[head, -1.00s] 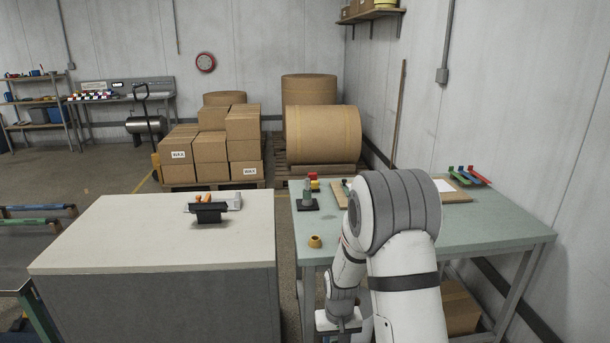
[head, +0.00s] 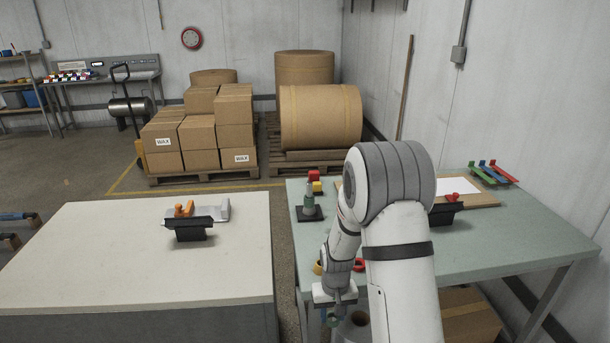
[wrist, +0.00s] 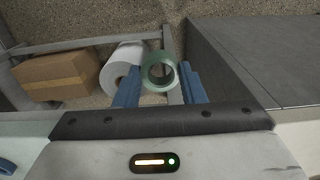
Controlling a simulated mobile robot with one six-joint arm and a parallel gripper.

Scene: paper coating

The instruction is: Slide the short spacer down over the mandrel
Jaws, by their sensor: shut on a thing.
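The short spacer looks like a pale green ring (wrist: 147,79), held between the two blue fingers of my gripper (wrist: 158,88) in the wrist view. My gripper (head: 334,314) is shut on it, low beyond the near edge of the green table in the head view. The spacer's hole faces the wrist camera, and floor shows behind it. The mandrel (head: 309,199) looks like a grey-green upright post on a black square base (head: 310,214), near the table's left edge. It stands farther back than my gripper, well apart from the spacer.
A yellow-orange ring (head: 317,268) and a red ring (head: 359,265) lie near my arm on the green table (head: 525,220). Red and yellow blocks (head: 315,182) stand behind the mandrel. A pale-topped counter (head: 110,255) is at left. A paper roll (wrist: 120,65) and box (wrist: 52,80) are below.

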